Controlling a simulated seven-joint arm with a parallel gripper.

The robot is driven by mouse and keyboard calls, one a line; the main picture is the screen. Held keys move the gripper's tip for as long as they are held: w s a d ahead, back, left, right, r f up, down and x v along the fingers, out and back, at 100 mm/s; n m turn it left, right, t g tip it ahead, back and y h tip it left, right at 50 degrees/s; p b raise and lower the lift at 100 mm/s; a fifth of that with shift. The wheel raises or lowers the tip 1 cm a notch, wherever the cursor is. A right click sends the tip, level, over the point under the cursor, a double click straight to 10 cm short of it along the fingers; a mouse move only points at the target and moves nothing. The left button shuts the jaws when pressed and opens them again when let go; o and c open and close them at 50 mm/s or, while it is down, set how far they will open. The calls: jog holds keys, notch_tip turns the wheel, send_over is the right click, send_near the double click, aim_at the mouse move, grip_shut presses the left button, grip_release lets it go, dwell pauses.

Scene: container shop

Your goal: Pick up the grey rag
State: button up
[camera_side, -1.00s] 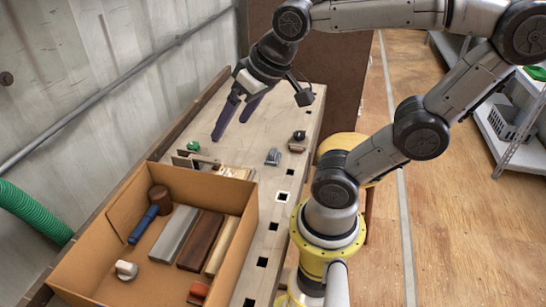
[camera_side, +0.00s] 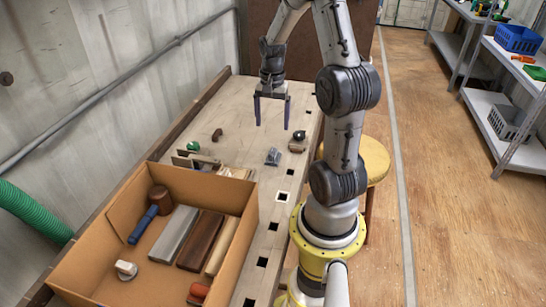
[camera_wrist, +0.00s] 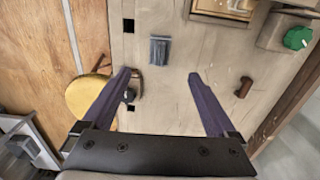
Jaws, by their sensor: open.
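The grey rag (camera_side: 273,156) lies as a small folded bundle on the workbench, right of the middle in the side view. It also shows in the wrist view (camera_wrist: 159,50), at the top, beyond and between the fingertips. My gripper (camera_side: 272,124) is open and empty, fingers pointing down, above the bench and a little farther back than the rag. In the wrist view the two purple fingers (camera_wrist: 160,74) are spread wide, with bare wood between them. Nothing touches the rag.
A dark-knobbed tool (camera_side: 298,141) sits close right of the rag. A brown piece (camera_side: 217,134) and green-topped item (camera_side: 193,146) stand left. A cardboard box (camera_side: 250,215) with tools and bars is in front. Bare bench lies around the rag.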

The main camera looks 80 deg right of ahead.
aim_at(273, 152)
notch_tip(273, 152, down, 13)
jog(key=shift+r, duration=0.1)
dwell(0.5)
jog(key=c, duration=1.4)
jog(key=shift+c, duration=0.2)
